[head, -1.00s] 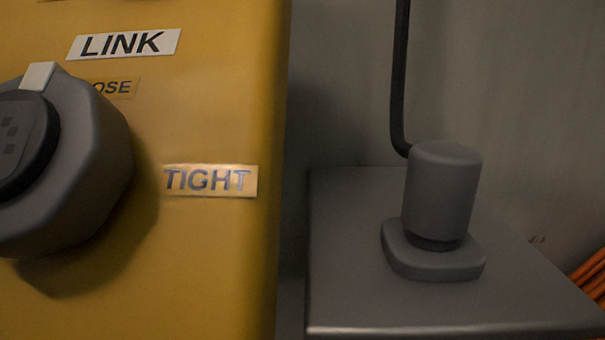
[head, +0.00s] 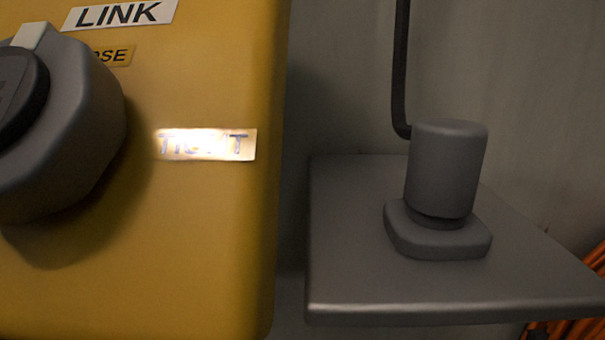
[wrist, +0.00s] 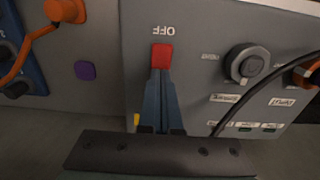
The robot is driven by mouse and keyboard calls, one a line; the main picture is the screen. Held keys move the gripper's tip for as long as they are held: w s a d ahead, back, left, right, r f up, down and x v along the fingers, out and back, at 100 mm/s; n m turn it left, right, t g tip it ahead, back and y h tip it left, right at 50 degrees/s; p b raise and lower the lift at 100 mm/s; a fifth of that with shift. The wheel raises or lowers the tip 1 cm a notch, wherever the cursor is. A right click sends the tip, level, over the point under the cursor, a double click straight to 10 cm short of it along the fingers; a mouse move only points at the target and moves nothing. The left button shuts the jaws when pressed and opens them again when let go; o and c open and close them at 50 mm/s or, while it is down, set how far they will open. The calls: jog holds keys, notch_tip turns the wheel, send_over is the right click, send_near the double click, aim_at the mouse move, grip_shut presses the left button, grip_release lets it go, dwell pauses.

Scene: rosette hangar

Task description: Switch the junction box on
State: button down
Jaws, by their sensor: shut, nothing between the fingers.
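In the wrist view a grey panel (wrist: 195,75) carries a red switch piece (wrist: 162,55) beside an OFF label (wrist: 163,30) that reads upside down. My gripper (wrist: 160,78) is shut, its two blue-grey fingers together and empty. The fingertips lie right at the red piece in the picture and cover its lower part. I cannot tell whether they touch it. Whether this panel is the junction box is not readable. My gripper is not in the head view.
The panel also has a round grey knob (wrist: 248,64) and a black cable (wrist: 262,88). A purple square (wrist: 85,70) and an orange connector (wrist: 65,10) are left. The head view shows a yellow box (head: 200,240) with a dial (head: 85,130), and a grey shelf (head: 350,250) bearing a cylinder (head: 445,170).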

notch_tip(320, 180, up, 7)
jog(key=p, duration=0.7)
jog(key=shift+p, duration=0.35)
jog(key=shift+s+f, duration=0.1)
